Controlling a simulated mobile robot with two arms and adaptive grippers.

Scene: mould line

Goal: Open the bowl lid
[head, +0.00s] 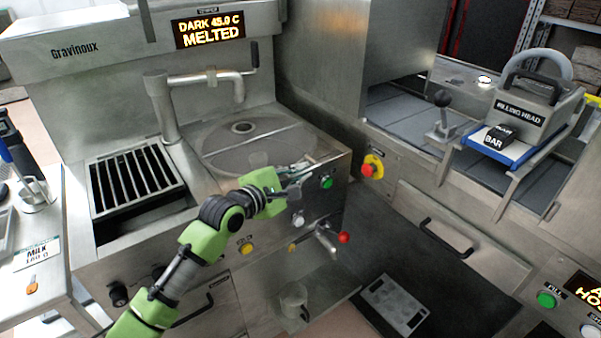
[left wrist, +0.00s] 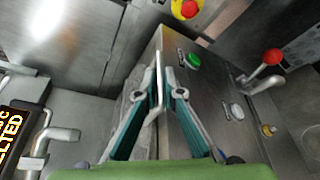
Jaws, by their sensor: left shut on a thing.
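The round bowl lid (head: 262,140) lies flat over the bowl in the top of the steel machine, in the head view. It looks clear or pale grey, with a small round fitting near its back. My left gripper (head: 306,168) is at the lid's front right edge, above the machine's front corner. In the left wrist view, my left gripper (left wrist: 160,88) is shut on a thin metal handle (left wrist: 159,66) between its two fingers. The handle seems to belong to the lid; the join is hard to see. My right gripper is not in view.
A bent steel spout (head: 205,78) stands behind the lid, and a black grate (head: 135,181) lies to its left. A green button (head: 327,182), a red stop button (head: 372,166) and a red-knobbed lever (head: 343,238) are near my gripper. The filling head (head: 530,105) stands at right.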

